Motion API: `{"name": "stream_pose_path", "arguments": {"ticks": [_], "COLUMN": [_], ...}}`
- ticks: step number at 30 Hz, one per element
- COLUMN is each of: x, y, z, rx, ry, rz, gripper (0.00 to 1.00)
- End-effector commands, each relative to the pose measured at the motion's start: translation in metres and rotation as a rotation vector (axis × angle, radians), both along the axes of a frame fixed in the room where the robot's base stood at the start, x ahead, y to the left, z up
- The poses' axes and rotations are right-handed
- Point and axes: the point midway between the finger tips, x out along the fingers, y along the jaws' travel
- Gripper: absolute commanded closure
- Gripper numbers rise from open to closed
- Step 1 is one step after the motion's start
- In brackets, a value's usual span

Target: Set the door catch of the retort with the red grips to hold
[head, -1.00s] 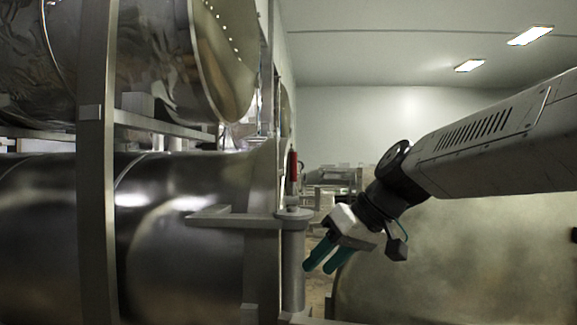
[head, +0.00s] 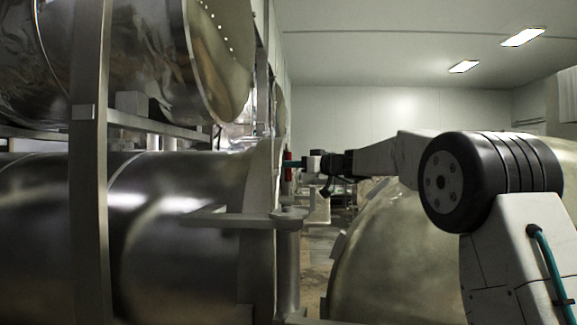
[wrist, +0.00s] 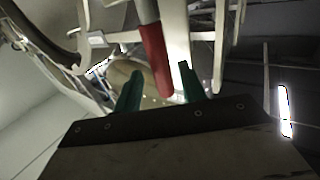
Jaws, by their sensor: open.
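A red grip (head: 287,168) shows beside the steel flange of the lower retort (head: 170,240) in the head view. In the wrist view the red grip (wrist: 155,60) sits on the end of a metal bar. My gripper (head: 300,162) is close to it on the right, partly hidden by the grip and frame. In the wrist view my gripper (wrist: 160,72) is open, its teal fingers apart on either side of the red grip's lower end. I cannot tell whether they touch it. The catch's setting cannot be read.
A large domed door (head: 390,265) stands at right, below my forearm. A bracket and post (head: 288,215) stand in front of the retort's flange. A second retort (head: 150,60) is above. Bare floor (head: 318,245) shows between post and door.

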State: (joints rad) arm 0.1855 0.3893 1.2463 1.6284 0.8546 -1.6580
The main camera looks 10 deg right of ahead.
Motion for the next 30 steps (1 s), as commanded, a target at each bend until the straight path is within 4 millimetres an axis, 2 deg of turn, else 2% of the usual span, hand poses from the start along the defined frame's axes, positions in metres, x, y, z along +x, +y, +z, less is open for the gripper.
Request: {"name": "stream_pose_path", "arguments": {"ticks": [6, 16, 17, 21, 30], "x": [0.021, 0.025, 0.025, 0.025, 0.02], "y": [0.017, 0.021, 0.021, 0.02, 0.019], "z": [0.0, 0.0, 0.0, 0.0, 0.001], "rx": [0.0, -0.001, -0.001, -0.001, 0.006], "ry": [0.001, 0.001, 0.001, 0.001, 0.019], "rz": [0.002, 0.0, 0.0, 0.0, 0.0], "gripper": [0.59, 0.59, 0.62, 1.0, 1.0]}}
